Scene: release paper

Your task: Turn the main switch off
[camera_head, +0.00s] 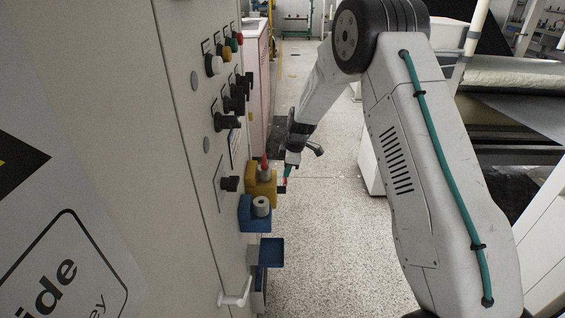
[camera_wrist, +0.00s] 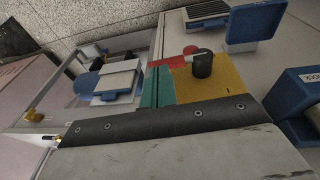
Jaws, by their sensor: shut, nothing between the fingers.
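A yellow switch box (camera_head: 262,189) sticks out from the grey cabinet's face, with a red part and a grey knob on it. I take it as the main switch; no label is legible. In the wrist view the yellow box (camera_wrist: 215,88) shows a dark knob (camera_wrist: 202,64) and a red part (camera_wrist: 172,62). My gripper (camera_head: 288,175) is just right of the yellow box in the head view, its teal fingers together and empty. The fingers (camera_wrist: 157,87) show beside the box in the wrist view. I cannot tell whether they touch it.
A blue box (camera_head: 254,216) with a grey knob and another blue part (camera_head: 271,252) sit below on the cabinet (camera_head: 180,150). Several knobs and buttons line the panel above. A white handle (camera_head: 237,293) sticks out low. Speckled floor (camera_head: 325,240) right of the cabinet is clear.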

